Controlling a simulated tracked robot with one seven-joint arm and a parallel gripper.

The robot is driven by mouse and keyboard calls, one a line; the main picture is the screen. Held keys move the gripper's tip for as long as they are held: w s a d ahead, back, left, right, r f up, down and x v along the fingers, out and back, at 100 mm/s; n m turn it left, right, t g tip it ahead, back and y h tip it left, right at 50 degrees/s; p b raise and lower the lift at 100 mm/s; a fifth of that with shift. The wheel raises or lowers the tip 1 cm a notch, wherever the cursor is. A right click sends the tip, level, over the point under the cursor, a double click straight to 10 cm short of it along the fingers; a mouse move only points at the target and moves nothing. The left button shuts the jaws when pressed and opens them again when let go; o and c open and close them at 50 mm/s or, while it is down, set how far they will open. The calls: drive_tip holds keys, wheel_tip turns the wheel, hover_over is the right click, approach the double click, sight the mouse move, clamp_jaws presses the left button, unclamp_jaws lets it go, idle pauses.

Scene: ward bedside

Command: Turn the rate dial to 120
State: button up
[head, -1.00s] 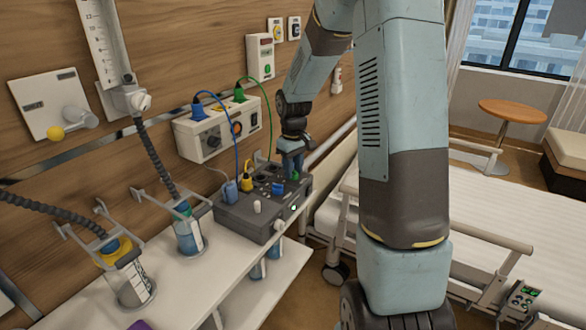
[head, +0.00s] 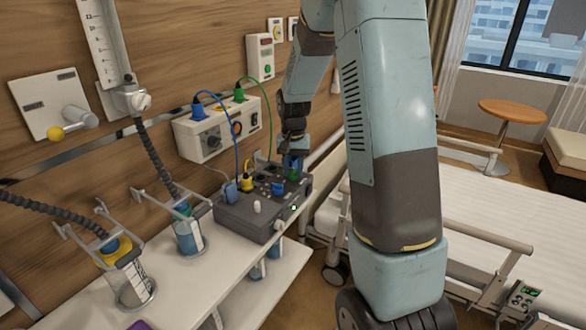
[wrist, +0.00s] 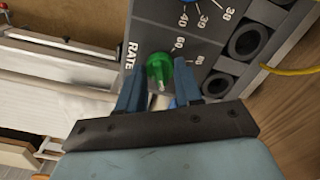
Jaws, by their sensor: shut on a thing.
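The rate dial (wrist: 159,67) is a small green knob beside the printed word RATE on a dark grey control box. In the head view the green dial (head: 293,175) is at the far right of the box top (head: 238,219). My gripper (wrist: 160,80) has one blue finger on each side of the dial and is shut on it. In the head view my gripper (head: 293,160) comes down on it from above. The number 60 shows beside the dial. Other scale numbers are partly hidden by the fingers, and I cannot read the dial's setting.
A blue dial (wrist: 195,8) with 38, 39 and 40 around it is near the green one, beside dark round sockets (wrist: 244,40). Blue, yellow and green cables run around the box.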

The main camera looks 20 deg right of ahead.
sight(293, 170)
drive_tip(key=shift+m, duration=0.5)
drive_tip(key=o, duration=1)
drive_tip(key=shift+o, duration=0.2)
wheel_tip(293, 170, up, 14)
drive_tip(key=shift+f, duration=0.2)
